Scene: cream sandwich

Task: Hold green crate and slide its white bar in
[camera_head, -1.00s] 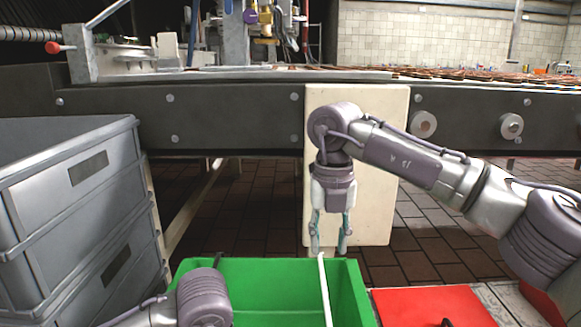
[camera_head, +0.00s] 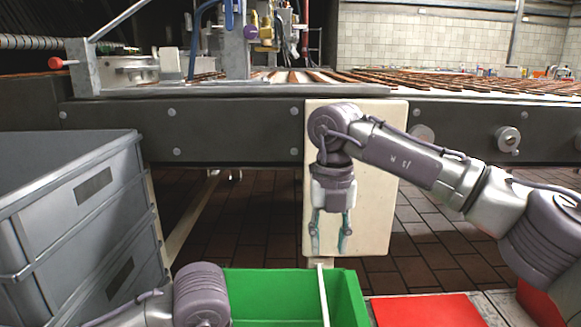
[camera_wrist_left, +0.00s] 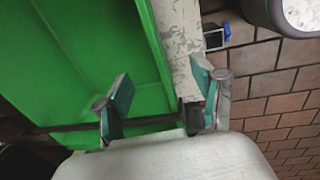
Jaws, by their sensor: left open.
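The green crate (camera_head: 285,290) is at the bottom middle of the head view, its lower part cut off. The white bar (camera_head: 323,295) stands out at its rim, running down across the crate. In the left wrist view the green crate (camera_wrist_left: 85,65) fills the left half, with a dark rod across it. My left gripper (camera_wrist_left: 165,100) is open, one finger over the crate's inside and the other beyond its wall; contact is unclear.
Stacked grey crates (camera_head: 85,190) stand on the left. A red crate or lid (camera_head: 425,311) lies right of the green crate. A conveyor (camera_head: 230,130) spans the back, with a cream panel (camera_head: 375,215) behind my right gripper. Brick floor shows between.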

